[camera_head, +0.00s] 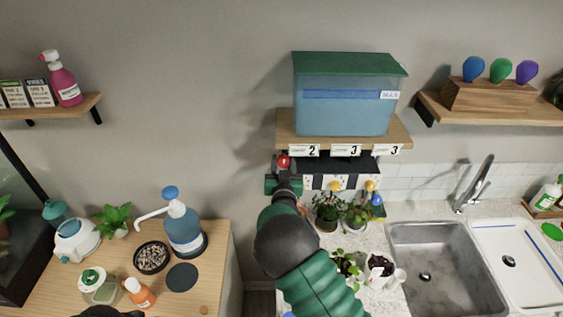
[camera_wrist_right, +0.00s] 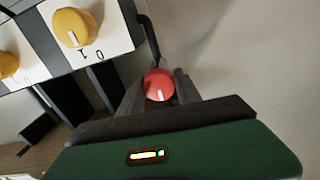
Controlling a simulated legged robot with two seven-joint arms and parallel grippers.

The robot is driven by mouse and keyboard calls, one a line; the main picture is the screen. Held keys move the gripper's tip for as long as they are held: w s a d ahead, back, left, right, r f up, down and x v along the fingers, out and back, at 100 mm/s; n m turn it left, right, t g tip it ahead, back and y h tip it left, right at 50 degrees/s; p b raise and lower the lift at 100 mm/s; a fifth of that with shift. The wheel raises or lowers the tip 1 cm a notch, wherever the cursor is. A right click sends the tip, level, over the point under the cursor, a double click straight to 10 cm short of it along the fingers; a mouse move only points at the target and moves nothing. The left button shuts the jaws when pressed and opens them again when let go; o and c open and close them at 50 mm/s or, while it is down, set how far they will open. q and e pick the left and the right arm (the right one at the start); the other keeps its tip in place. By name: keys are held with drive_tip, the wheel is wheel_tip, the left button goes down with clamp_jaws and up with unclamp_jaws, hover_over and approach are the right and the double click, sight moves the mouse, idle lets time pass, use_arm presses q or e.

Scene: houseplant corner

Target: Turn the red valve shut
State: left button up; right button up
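The red valve (camera_head: 283,161) is a small round knob below the left end of the middle shelf. In the right wrist view, the red valve (camera_wrist_right: 158,82) has a white mark pointing down in the picture. My right gripper (camera_head: 284,170) reaches up to it from below. In the right wrist view, the fingers of my right gripper (camera_wrist_right: 160,91) lie on both sides of the knob, and it fills the gap between them. The valve's body behind the knob is mostly hidden. My left gripper does not show; a dark shape at the bottom left edge is unclear.
Yellow knobs (camera_wrist_right: 75,27) on white plates marked 0 and 1 sit close to the valve. A blue water tank (camera_head: 345,108) stands on the shelf (camera_head: 285,137) above. Potted plants (camera_head: 327,208) stand below, left of the sink (camera_head: 430,262). Bare wall lies left of the valve.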

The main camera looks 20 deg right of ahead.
drive_tip(key=shift+d, duration=0.15)
drive_tip(key=shift+c, duration=1.1)
drive_tip(key=shift+d, duration=0.2)
clamp_jaws()
drive_tip(key=shift+a+f+b, duration=0.25)
drive_tip(key=shift+a+b, duration=0.1)
drive_tip(key=shift+b, duration=0.25)
drive_tip(key=shift+w+a+n+b, duration=0.1)
drive_tip(key=shift+a+n+b, duration=0.05)
drive_tip(key=shift+n+b, duration=0.25)
drive_tip(key=shift+r, duration=0.2)
drive_tip(key=o, duration=0.7)
unclamp_jaws()
drive_tip(key=shift+d, duration=0.3)
drive_tip(key=shift+o, duration=1.2)
drive_tip(key=shift+w+f, duration=0.2)
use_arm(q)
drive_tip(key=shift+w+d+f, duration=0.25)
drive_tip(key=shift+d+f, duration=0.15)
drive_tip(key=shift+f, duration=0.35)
